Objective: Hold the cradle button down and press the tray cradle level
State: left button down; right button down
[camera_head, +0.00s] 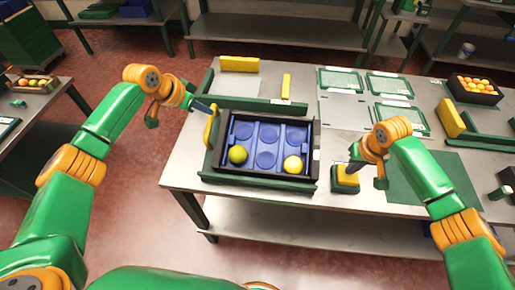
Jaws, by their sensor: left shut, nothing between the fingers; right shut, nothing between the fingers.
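The tray cradle (208,163) stands on the grey table and carries a dark-rimmed tray (262,182) with a blue insert of round pockets. A green-yellow fruit (238,154) lies at its near left and a yellow fruit (292,165) at its near right. Whether the cradle is level I cannot tell. A yellow handle (210,127) rises at its left side. My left gripper (209,107) is shut, with its tip at the handle's top; contact is unclear.
Green-framed panels (341,80) lie on the table behind my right gripper. A dark crate of oranges (473,88) stands at the back right near a yellow block (450,117). Another yellow block (239,64) lies behind the tray. A green mat (405,182) lies at the right.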

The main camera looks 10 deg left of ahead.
aim_at(207, 125)
jog(key=shift+f, duration=0.6)
pick_arm(q)
jog(key=shift+s+f, duration=0.15)
jog(key=shift+f, duration=0.7)
jog(key=shift+s+f, duration=0.1)
jog(key=shift+f, duration=0.7)
pick_arm(e)
jog(key=shift+s, duration=0.1)
pick_arm(q)
jog(key=shift+f, duration=0.6)
jog(key=shift+s+f, duration=0.1)
jog(key=shift+f, duration=0.65)
notch_tip(207, 125, up, 8)
jog(key=shift+r, duration=0.1)
